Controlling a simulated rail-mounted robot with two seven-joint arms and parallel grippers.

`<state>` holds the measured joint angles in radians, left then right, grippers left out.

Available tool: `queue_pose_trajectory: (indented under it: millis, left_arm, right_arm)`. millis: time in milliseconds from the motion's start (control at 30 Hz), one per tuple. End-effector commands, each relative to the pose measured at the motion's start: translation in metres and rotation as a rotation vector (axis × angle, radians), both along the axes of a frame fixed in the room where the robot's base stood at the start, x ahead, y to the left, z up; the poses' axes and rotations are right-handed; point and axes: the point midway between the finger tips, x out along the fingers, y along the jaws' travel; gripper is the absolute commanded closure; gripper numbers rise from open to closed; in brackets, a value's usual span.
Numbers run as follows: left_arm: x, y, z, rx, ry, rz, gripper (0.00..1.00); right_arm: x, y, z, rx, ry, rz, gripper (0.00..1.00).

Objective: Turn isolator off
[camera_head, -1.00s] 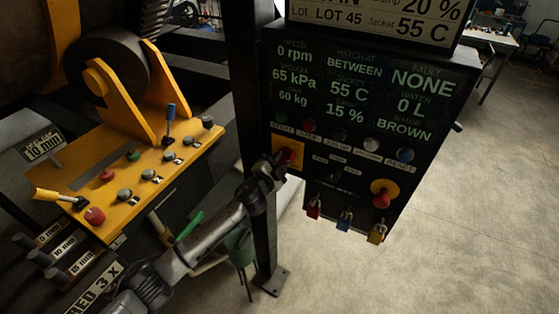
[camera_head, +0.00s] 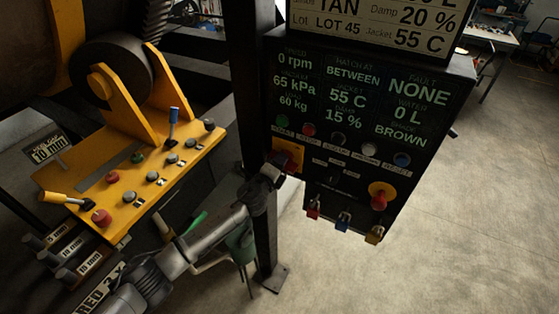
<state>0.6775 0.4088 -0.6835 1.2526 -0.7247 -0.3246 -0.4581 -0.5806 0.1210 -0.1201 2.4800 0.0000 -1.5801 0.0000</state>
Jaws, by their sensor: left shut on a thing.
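The isolator is a red handle (camera_head: 284,163) on a yellow square plate (camera_head: 291,148) at the lower left of the black control panel. My left gripper (camera_head: 277,168) reaches up to it from the lower left and is shut on the red handle. The jaws and wrist cover part of the handle, so its exact angle is hard to tell. My right gripper is not in view.
The panel (camera_head: 340,165) also carries a red emergency button (camera_head: 379,197) on a yellow disc and red, blue and yellow padlocks along its bottom edge. A yellow console (camera_head: 125,185) with levers and knobs stands at left. Open floor lies right.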

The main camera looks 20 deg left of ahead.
Motion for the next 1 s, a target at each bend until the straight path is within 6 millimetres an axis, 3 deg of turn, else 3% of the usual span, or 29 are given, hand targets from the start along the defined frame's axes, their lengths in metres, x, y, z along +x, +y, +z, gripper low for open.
queue_pose_trajectory:
  millis: [500, 1000]
  left_arm:
    - [0.0, -0.001, 0.003, 0.384, -0.045, 0.0, 0.98]
    - [0.0, -0.002, 0.003, 0.502, -0.06, 0.0, 0.98]
  right_arm:
    - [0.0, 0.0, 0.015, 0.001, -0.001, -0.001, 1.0]
    - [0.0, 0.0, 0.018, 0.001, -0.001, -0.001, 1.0]
